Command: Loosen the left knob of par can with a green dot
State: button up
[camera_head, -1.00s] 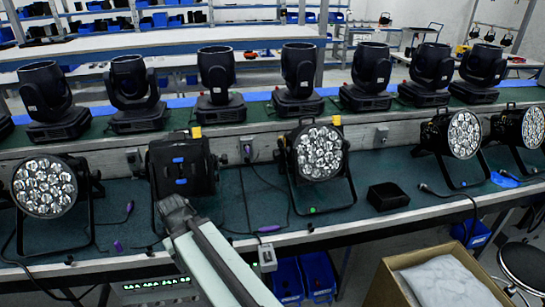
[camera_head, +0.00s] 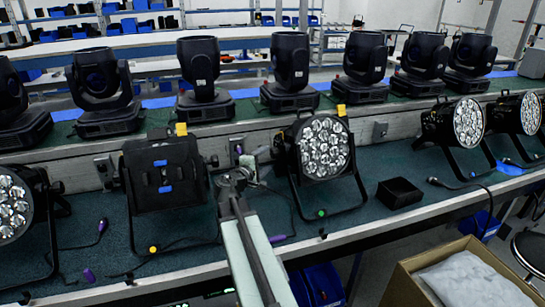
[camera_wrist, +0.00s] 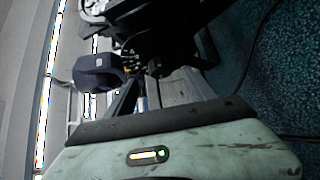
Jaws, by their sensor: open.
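The par can with the green dot is a black lamp with a bright round lens (camera_head: 324,147). It stands on the bench right of centre in the head view, tilted on its bracket. In the wrist view, dark lamp and bracket parts (camera_wrist: 150,30) show at the top; I cannot tell the knob there for sure.
A par can turned backwards (camera_head: 165,185) with a yellow dot (camera_head: 153,250) stands close on the left. A black box (camera_head: 398,193) sits to the right. Moving-head lights line the shelf behind. Cables lie on the bench. An open carton (camera_head: 455,275) stands at the lower right.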

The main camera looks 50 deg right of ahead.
aim_at(272, 155)
jog(key=x, duration=0.6)
jog(key=shift+f+b, duration=0.1)
jog(key=shift+b, duration=0.25)
jog(key=shift+c, duration=0.3)
